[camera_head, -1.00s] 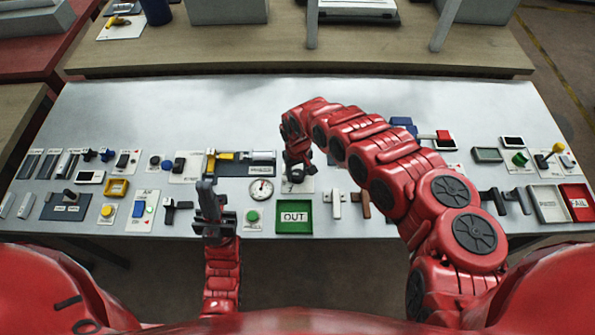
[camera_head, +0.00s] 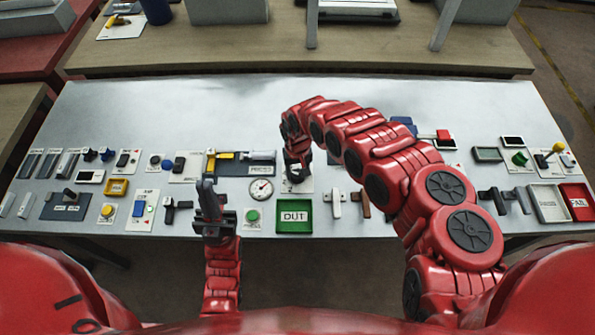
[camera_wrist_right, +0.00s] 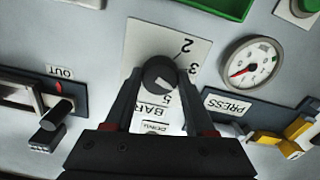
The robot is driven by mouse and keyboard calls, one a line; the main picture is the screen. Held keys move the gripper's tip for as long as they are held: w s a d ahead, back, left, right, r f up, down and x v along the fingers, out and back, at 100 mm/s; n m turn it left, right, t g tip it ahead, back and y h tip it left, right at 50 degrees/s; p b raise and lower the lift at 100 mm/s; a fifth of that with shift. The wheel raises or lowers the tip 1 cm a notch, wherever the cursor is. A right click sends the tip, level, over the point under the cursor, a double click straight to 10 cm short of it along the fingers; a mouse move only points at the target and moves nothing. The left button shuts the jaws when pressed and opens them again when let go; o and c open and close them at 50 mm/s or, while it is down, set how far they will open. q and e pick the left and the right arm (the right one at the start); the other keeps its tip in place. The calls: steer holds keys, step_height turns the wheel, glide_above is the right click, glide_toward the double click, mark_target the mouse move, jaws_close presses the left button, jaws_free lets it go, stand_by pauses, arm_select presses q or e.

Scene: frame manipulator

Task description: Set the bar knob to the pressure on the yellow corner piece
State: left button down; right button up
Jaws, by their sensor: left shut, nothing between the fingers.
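The bar knob (camera_wrist_right: 160,73) is a round dark knob on a white plate marked BAR, with numbers including 2, 3 and 5. My right gripper (camera_wrist_right: 160,80) has one finger on each side of it, with its jaws apart; contact is unclear. In the head view my right gripper (camera_head: 297,172) covers most of the knob plate. The yellow corner piece (camera_head: 212,162) lies on a dark tray labelled PRESS; part of it shows in the right wrist view (camera_wrist_right: 295,130). No number on it is readable. My left gripper (camera_head: 207,190) is shut and empty, left of the gauge.
A round pressure gauge (camera_head: 261,189) with a red needle stands beside the knob plate; it also shows in the right wrist view (camera_wrist_right: 250,62). Switches and buttons crowd both sides; the table's back is clear.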

steer(key=o, duration=0.4)
steer(key=shift+o, duration=0.2)
steer(key=shift+r, duration=0.1)
steer(key=shift+w+r, duration=0.15)
steer(key=shift+r, duration=0.45)
step_height(320, 180, up, 11)
step_height(320, 180, up, 5)
steer(key=p, duration=0.2)
glide_above(298, 173)
steer(key=shift+a, duration=0.15)
